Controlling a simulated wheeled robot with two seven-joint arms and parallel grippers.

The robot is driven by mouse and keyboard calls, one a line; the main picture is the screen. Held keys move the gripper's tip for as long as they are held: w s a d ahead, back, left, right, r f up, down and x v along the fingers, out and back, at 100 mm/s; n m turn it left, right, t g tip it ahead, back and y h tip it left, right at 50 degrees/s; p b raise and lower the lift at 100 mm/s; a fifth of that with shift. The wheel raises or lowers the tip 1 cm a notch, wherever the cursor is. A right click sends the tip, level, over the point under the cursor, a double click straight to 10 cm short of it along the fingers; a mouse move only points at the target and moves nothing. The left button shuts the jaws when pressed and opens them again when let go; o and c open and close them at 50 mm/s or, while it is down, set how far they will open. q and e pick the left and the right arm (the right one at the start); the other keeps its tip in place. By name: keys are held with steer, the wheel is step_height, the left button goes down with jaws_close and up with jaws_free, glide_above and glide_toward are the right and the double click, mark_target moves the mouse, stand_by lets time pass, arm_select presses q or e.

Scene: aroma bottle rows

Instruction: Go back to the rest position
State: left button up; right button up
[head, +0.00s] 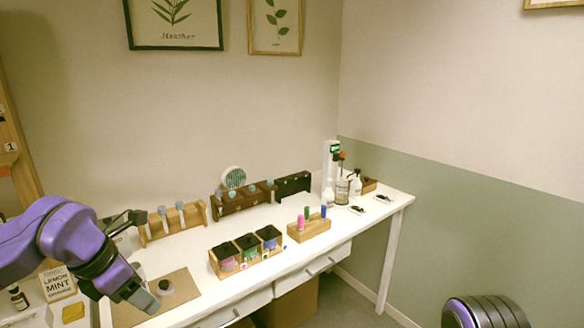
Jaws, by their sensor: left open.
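My left arm comes in from the left, and my left gripper (146,302) points down and right over the brown mat (184,283) on the white table. It is open, and I see nothing held in it. A small dark-grey round piece (165,287) is on the mat just right of the fingertips; I cannot tell if they touch. My right arm shows only as a purple rounded link at the bottom right; its gripper is out of view.
A box with three compartments (245,254) and a block with coloured vials (309,230) stand in the middle. A "Lemon Mint" card (57,283) is left of my gripper. Floor is free at right.

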arm_select(q)
steer(key=w+f+m+t+y, duration=0.1)
steer(key=w+f+t+y, duration=0.25)
steer(key=f, duration=0.45)
steer(key=s+d+f+m+y+b, duration=0.1)
steer(key=s+d+f+m+b, duration=0.3)
steer(key=f, duration=0.7)
steer(key=s+a+f+m+y+p, duration=0.15)
steer(key=f+m, duration=0.35)
steer(key=f, duration=0.5)
steer(key=s+a+f+m+g+b, duration=0.2)
steer(key=s+f+m, duration=0.3)
steer(key=s+f, duration=0.4)
steer(key=s+a+f+m+g+b, duration=0.1)
steer(key=s+f+m, duration=0.5)
steer(key=s, duration=0.9)
step_height(320, 180, down, 3)
steer(key=shift+a+r+g+b, duration=0.1)
steer(key=shift+a+g+b, duration=0.25)
steer(key=shift+a+b, duration=0.6)
